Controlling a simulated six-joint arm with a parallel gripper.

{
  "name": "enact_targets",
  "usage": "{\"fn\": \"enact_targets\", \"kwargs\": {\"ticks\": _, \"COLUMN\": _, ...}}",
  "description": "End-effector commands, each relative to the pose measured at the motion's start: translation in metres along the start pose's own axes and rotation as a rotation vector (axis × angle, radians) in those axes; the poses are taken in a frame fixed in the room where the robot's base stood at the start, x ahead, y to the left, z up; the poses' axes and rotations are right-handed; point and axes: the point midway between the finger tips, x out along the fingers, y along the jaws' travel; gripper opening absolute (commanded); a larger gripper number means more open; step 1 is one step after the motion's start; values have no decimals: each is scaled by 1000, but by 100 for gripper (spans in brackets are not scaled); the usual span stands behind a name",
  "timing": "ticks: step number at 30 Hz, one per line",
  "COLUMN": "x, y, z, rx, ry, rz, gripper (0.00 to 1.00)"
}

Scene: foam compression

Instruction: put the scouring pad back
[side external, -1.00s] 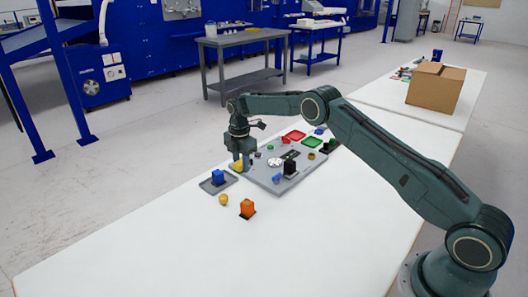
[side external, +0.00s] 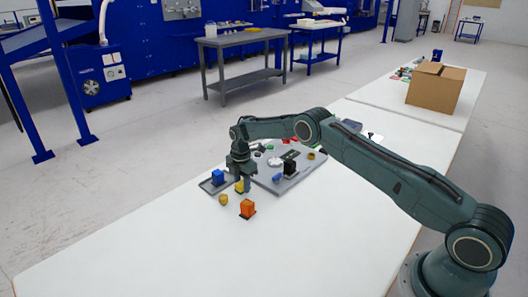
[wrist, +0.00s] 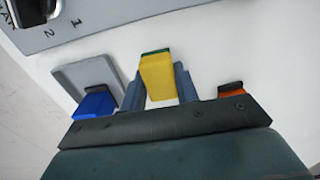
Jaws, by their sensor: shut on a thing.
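The scouring pad (wrist: 158,78), a yellow block with a green layer on one face, is between the two fingers of my gripper (wrist: 158,88) in the wrist view. My gripper is shut on it. In the side external view my gripper (side external: 243,187) points down over the white table, with the yellow of the pad (side external: 239,187) between its fingers. It is between the small grey tray and the orange block, just off the board's near left edge. I cannot tell whether the pad touches the table.
The grey board (side external: 268,183) holds several small items. The table's near left is clear.

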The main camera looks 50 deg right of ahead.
Motion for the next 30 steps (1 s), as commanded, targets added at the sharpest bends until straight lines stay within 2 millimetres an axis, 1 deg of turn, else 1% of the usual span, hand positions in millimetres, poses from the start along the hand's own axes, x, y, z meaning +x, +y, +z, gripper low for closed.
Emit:
{"fn": "enact_targets", "kwargs": {"ticks": 3, "x": 4, "y": 1, "z": 0, "rx": 0, "ry": 0, "rz": 2, "gripper": 9}}
{"fn": "enact_targets", "kwargs": {"ticks": 15, "x": 8, "y": 0, "z": 0, "rx": 0, "ry": 0, "rz": 2, "gripper": 9}}
{"fn": "enact_targets", "kwargs": {"ticks": 16, "x": 8, "y": 0, "z": 0, "rx": 0, "ry": 0, "rz": 2, "gripper": 34}}
{"fn": "enact_targets", "kwargs": {"ticks": 18, "x": 8, "y": 0, "z": 0, "rx": 0, "ry": 0, "rz": 2, "gripper": 48}}
{"fn": "enact_targets", "kwargs": {"ticks": 19, "x": 7, "y": 0, "z": 0, "rx": 0, "ry": 0, "rz": 2, "gripper": 52}}
{"fn": "enact_targets", "kwargs": {"ticks": 30, "x": 6, "y": 0, "z": 0, "rx": 0, "ry": 0, "rz": 2, "gripper": 52}}
